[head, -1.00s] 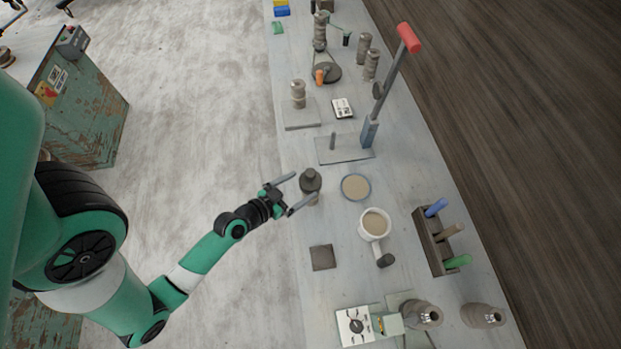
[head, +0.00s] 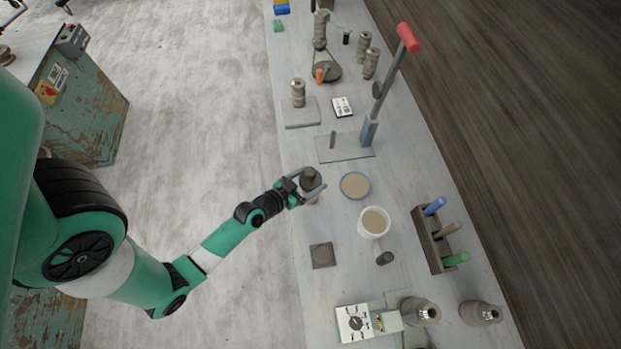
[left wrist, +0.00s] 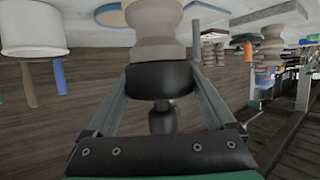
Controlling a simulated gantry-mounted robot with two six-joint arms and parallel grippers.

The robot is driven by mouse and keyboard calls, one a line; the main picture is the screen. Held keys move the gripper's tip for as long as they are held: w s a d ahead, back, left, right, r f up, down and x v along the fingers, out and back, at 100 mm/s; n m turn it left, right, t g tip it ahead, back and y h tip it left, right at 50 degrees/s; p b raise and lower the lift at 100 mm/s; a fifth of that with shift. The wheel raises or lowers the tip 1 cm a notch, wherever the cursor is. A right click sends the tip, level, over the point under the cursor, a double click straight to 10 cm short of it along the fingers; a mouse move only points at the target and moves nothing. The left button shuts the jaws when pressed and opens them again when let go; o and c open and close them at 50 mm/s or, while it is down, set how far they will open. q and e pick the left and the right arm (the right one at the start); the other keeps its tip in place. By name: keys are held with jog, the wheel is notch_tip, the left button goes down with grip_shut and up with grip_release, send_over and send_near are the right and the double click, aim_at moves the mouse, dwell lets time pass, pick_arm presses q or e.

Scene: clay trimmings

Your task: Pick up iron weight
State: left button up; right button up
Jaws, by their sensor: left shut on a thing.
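The iron weight (head: 311,177) is a dark, squat piece with a narrower knob. In the left wrist view, which looks upside down, the dark weight (left wrist: 161,80) sits against the end of a beige ringed clay piece (left wrist: 157,35). My left gripper (head: 314,184) has one finger on each side of the weight and is shut on it. In the head view the weight hides most of the clay piece under it. I cannot tell whether the weight is clear of the clay. My right gripper is not in view.
A blue-rimmed dish (head: 355,186) and a white cup (head: 374,222) stand close to the right. A lever press (head: 370,130) is behind. A rack with coloured handles (head: 432,239) is at right. A dark square tile (head: 322,256) lies in front, with bare table around it.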

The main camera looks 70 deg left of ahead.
pick_arm(q)
jog(key=c, duration=0.5)
jog(key=shift+r, duration=0.2)
grip_shut()
